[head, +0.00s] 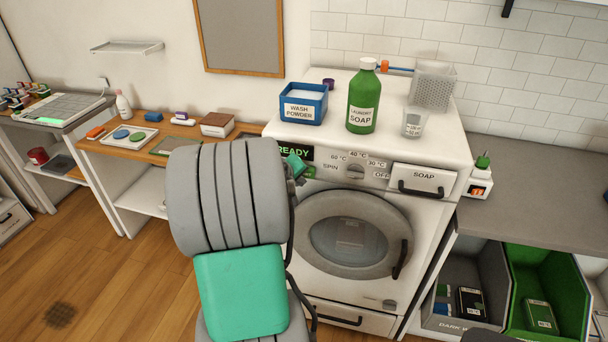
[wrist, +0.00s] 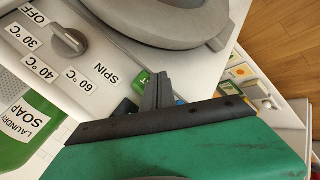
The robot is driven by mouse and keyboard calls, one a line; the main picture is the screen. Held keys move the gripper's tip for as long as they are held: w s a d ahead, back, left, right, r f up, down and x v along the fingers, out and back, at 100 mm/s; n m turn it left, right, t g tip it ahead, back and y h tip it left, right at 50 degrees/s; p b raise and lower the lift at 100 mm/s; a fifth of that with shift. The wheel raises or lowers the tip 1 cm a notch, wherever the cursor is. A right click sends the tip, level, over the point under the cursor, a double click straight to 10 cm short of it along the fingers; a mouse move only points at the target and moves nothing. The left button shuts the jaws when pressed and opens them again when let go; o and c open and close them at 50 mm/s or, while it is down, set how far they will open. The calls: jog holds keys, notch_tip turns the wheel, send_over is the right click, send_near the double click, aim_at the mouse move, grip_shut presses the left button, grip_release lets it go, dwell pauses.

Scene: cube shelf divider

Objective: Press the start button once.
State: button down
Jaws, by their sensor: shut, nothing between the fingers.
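The white washing machine (head: 440,215) stands in the middle of the head view, its round door shut. Its dark display (head: 293,152) reads READY. The green start button (head: 310,172) shows in part beside the SPIN mark, just right of my gripper (head: 297,165). In the wrist view a green patch that looks like the start button (wrist: 143,79) sits by the shut fingertips of my gripper (wrist: 161,80). The fingers hold nothing and partly cover that spot. I cannot tell whether they touch the button.
The dial (head: 355,171) and soap drawer (head: 422,184) are right of the button. A green soap bottle (head: 362,100), blue wash powder box (head: 304,104) and clear cup (head: 413,123) stand on top. A wooden bench (head: 105,145) is at left.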

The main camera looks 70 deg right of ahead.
jog(key=shift+d, duration=0.1)
dwell(0.3)
jog(key=shift+d, duration=0.3)
jog(key=shift+w+d, duration=0.15)
jog(key=shift+d, duration=0.45)
dwell(0.7)
jog(key=shift+a, duration=1.05)
jog(key=a, duration=0.2)
jog(key=s+a, duration=0.1)
jog(key=a, duration=0.2)
dwell(0.7)
